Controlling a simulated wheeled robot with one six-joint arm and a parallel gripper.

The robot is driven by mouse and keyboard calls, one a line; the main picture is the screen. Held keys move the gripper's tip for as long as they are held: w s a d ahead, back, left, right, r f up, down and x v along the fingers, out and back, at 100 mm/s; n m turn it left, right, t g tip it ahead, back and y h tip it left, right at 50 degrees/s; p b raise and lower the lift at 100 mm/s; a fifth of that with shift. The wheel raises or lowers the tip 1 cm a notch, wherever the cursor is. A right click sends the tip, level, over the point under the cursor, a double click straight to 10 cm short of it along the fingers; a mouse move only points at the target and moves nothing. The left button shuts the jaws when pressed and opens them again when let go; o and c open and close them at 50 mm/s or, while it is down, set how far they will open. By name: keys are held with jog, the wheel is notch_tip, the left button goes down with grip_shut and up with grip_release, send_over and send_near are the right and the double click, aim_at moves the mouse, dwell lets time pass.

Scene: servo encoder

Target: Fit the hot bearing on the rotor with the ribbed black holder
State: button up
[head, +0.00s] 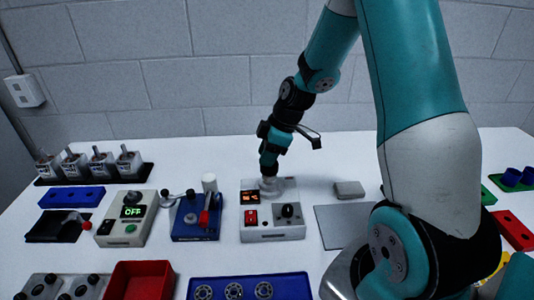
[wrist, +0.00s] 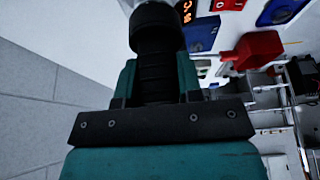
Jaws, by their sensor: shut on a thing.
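My gripper (head: 268,172) points down over the rear of a grey heater box (head: 272,236) in the head view. In the wrist view its teal jaws (wrist: 158,80) are shut on the ribbed black holder (wrist: 155,65), which has a wide round black end. A light grey round part (head: 270,187) sits right under the gripper on the heater; I cannot tell whether the holder touches it. Bearings (head: 234,291) lie in a blue tray at the front. Several grey parts with upright shafts (head: 103,160), seemingly rotors, stand in a black rack at the back left.
The heater has a lit orange display, a red switch and a black knob. A blue fixture with a red lever (head: 205,218) and a box reading OFF (head: 128,219) stand left of it. A red bin (head: 140,281) is at the front. A grey plate (head: 342,226) lies to the right.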

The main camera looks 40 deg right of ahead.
jog(key=shift+f+b, duration=0.35)
jog(key=shift+f, duration=0.2)
jog(key=shift+f, duration=0.1)
jog(key=shift+f+b, duration=0.6)
jog(key=shift+r, duration=0.15)
jog(key=shift+r+p, duration=1.85)
jog(key=shift+r, duration=0.6)
